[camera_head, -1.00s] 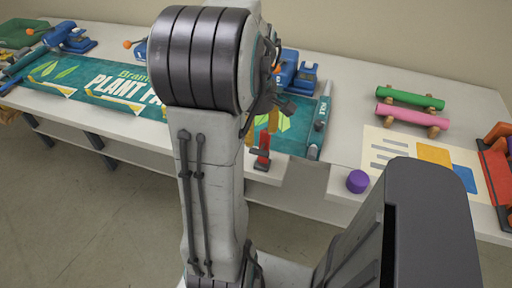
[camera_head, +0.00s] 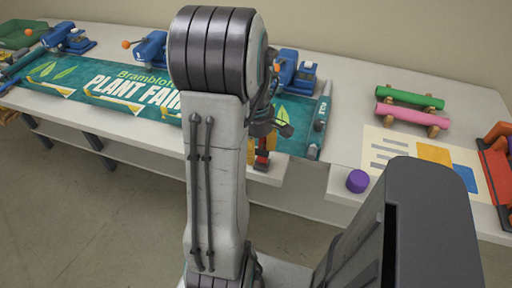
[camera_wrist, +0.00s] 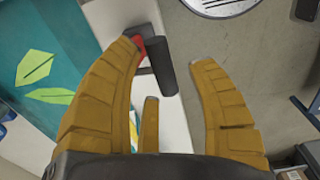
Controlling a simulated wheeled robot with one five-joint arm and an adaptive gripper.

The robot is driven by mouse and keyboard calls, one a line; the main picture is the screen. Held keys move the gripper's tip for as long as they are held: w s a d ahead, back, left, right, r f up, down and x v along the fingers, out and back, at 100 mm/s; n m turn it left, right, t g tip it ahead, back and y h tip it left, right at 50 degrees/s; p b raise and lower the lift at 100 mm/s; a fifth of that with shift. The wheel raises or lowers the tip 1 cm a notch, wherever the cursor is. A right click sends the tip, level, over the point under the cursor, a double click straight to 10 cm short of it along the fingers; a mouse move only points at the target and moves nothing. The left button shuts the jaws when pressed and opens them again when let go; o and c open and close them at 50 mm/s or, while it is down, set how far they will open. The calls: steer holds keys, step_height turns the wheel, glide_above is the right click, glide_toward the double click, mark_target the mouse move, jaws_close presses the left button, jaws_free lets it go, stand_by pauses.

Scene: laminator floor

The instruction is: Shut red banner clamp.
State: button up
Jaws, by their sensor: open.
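The red banner clamp (camera_head: 262,160) is at the front edge of the table, by the right end of the green banner. In the head view my gripper hides its upper part. In the wrist view a bit of red (camera_wrist: 139,43) and a dark cylindrical handle (camera_wrist: 161,68) show. My gripper (camera_wrist: 168,56) is open, with tan fingers on either side of the handle. The left finger is close to the red part and may touch it. A clear gap separates the handle from the right finger. Whether the clamp is open or shut cannot be told.
The "Plant Fair" banner (camera_head: 115,88) lies along the table. Blue clamps (camera_head: 152,47) stand along its back edge. A purple knob (camera_head: 357,181) sits right of a notch in the table front. Green (camera_head: 410,97) and pink (camera_head: 412,116) rolls lie farther right.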

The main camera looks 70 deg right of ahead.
jaws_close()
stand_by(0.6)
